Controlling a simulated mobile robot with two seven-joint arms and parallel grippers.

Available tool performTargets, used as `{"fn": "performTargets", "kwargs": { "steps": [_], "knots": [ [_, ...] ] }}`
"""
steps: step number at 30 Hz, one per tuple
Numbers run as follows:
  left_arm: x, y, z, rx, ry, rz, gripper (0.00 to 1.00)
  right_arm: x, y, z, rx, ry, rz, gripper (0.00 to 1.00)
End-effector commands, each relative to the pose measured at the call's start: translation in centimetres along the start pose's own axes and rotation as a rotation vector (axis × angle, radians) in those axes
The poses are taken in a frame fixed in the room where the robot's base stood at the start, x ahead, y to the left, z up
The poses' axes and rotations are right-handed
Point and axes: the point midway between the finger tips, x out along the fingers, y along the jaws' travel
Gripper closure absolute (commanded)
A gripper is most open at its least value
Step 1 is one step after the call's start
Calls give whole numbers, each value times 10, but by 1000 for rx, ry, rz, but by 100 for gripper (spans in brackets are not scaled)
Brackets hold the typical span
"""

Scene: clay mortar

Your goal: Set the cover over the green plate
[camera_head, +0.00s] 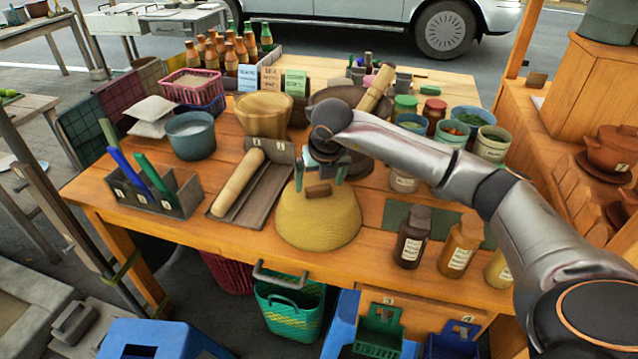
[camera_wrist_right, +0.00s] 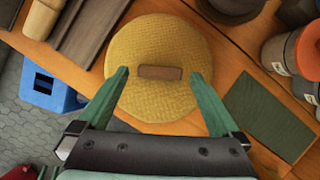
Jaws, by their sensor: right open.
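The cover (camera_head: 318,218) is a yellow woven dome with a brown block handle (camera_head: 318,191) on top. It stands on the front middle of the wooden table; in the right wrist view the cover (camera_wrist_right: 155,40) fills the upper middle. My right gripper (camera_head: 326,178) is open and empty above the cover. In the right wrist view its green fingers (camera_wrist_right: 160,76) are spread on either side of the handle, apart from it. No round green plate shows; I cannot tell whether one is under the cover. A flat dark green rectangle (camera_wrist_right: 266,113) lies to the right. My left gripper is out of view.
Sauce bottles (camera_head: 411,238) stand right of the cover, at the front edge. A grey tray (camera_head: 270,195) with a rolling pin (camera_head: 238,183) and a utensil box (camera_head: 160,195) lie left. A wooden bowl (camera_head: 263,112) and several jars stand behind.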

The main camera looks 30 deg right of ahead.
Motion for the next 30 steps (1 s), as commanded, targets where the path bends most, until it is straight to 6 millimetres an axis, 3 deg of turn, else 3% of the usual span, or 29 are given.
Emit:
{"fn": "performTargets", "kwargs": {
  "steps": [9, 15, 26, 29, 30],
  "knots": [
    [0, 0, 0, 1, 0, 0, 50, -70, 0, 2, -1, -7, 1, 0],
    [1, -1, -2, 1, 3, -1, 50, -99, 0, 1, 0, -3, 1, 0],
    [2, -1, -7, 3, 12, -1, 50, -105, 4, -3, -10, 9, 16, 0],
    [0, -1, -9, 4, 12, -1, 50, -95, 28, -19, -56, 59, 103, 0],
    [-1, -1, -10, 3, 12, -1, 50, -90, 44, -30, -82, 93, 165, 0]
  ]
}}
